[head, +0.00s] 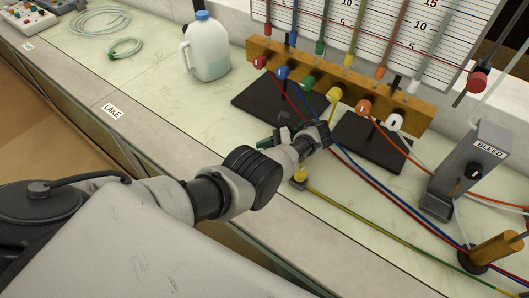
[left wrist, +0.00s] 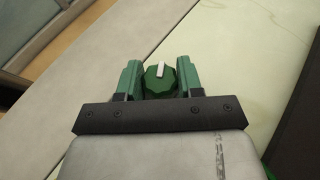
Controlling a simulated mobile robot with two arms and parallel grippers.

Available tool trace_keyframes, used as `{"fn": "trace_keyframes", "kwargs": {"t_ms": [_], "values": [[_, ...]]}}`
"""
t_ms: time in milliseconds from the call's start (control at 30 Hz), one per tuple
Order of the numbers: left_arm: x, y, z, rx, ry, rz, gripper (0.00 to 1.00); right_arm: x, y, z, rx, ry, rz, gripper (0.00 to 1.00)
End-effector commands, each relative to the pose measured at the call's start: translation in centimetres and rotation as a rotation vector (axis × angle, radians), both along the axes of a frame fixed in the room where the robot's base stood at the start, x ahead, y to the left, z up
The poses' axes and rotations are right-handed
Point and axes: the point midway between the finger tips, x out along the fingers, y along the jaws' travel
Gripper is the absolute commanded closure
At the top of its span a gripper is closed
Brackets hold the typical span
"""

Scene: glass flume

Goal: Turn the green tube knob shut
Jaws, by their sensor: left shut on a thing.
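The green tube knob (left wrist: 160,84), with a white pointer mark on top, sits between the two green fingers of my left gripper (left wrist: 158,72) in the left wrist view. The gripper is shut on it. In the head view my left gripper (head: 283,138) is low over the bench in front of the wooden manifold. My right gripper is not in view.
A wooden manifold (head: 431,113) with several coloured knobs stands behind. A yellow knob (head: 300,174) is close to my wrist on the bench. Coloured tubes run right towards the grey BLEED block (head: 462,165). A jug (head: 207,50) stands back left. The bench by the LAKE label (head: 112,111) is clear.

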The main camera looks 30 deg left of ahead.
Motion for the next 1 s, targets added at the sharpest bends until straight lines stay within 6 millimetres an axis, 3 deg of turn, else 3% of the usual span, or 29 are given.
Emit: {"fn": "trace_keyframes", "kwargs": {"t_ms": [667,700,800,833,1000], "values": [[-0.05,0.07,-0.08,-0.001,0.001,0.042,0.88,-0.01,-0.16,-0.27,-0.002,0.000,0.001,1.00],[-0.05,0.07,-0.08,-0.001,0.001,0.042,0.59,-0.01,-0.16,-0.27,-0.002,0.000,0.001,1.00],[-0.05,0.06,-0.08,-0.001,0.001,0.042,0.44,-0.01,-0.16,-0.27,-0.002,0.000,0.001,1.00],[-0.05,0.06,-0.08,-0.001,0.001,0.042,0.39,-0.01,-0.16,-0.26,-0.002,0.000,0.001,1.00],[-0.03,0.05,-0.05,0.000,0.001,0.041,0.39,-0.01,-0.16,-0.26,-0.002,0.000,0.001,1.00]]}}
